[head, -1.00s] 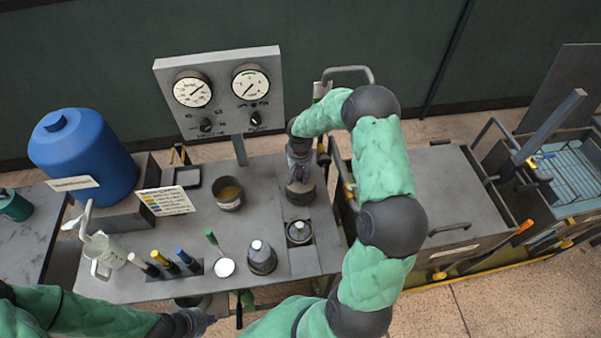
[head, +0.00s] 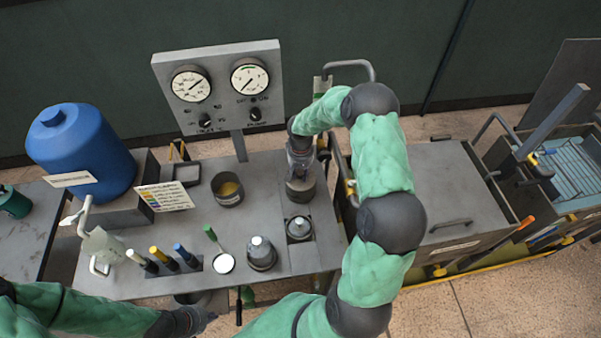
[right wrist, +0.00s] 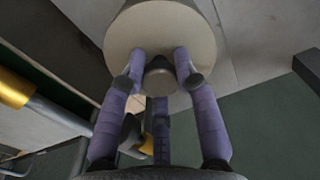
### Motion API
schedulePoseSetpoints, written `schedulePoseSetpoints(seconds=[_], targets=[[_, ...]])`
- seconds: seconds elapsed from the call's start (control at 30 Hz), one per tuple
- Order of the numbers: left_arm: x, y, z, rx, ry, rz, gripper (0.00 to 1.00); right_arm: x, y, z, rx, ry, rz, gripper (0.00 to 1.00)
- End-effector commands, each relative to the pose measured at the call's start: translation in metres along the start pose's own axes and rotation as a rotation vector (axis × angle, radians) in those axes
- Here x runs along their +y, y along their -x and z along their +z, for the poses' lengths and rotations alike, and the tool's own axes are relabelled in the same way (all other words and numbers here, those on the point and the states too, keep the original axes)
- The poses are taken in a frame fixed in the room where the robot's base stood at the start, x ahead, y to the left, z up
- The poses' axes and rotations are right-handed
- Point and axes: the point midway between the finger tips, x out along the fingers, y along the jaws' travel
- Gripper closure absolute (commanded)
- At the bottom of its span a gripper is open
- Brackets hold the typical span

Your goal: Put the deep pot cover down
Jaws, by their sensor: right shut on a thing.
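My right gripper (head: 300,158) points down at the back right of the grey bench, its fingers closed around the knob (right wrist: 160,78) of a round cover. In the right wrist view the cover (right wrist: 160,28) is a pale disc just beyond the fingertips. In the head view the dark grey cylindrical body of the cover (head: 300,190) shows under the gripper. I cannot tell whether it rests on the bench or hangs slightly above it. My left gripper (head: 200,321) is at the bench's front edge, small and partly cropped, holding nothing I can make out.
A knobbed dark cover (head: 299,228) sits in a square recess in front of the held one. A conical knobbed piece (head: 261,254) stands left of it. An open pot (head: 228,190) stands further left. A gauge panel (head: 218,115) rises behind; a lidded tank (head: 430,190) stands right.

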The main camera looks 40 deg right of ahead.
Motion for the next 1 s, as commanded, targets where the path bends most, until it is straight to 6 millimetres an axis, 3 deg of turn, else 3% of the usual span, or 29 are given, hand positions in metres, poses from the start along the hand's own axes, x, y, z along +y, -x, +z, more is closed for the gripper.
schedulePoseSetpoints(seconds=[0.23,0.27,0.33,0.73,1.0], targets=[[-0.002,-0.004,0.000,0.000,0.000,0.000,1.00,0.000,-0.004,-0.001,0.002,0.000,0.000,1.00],[-0.001,-0.004,0.000,0.000,0.000,0.000,1.00,0.000,-0.004,-0.001,0.001,0.000,0.000,0.60],[-0.001,-0.003,0.000,0.000,0.000,0.000,1.00,0.000,-0.003,-0.001,0.001,0.000,0.000,0.41],[-0.001,-0.003,0.000,0.000,0.000,0.000,1.00,0.000,0.000,0.000,0.001,0.000,0.000,0.41],[-0.001,-0.003,0.000,0.000,0.000,0.000,1.00,0.000,0.041,-0.001,0.005,0.000,-0.001,0.41]])
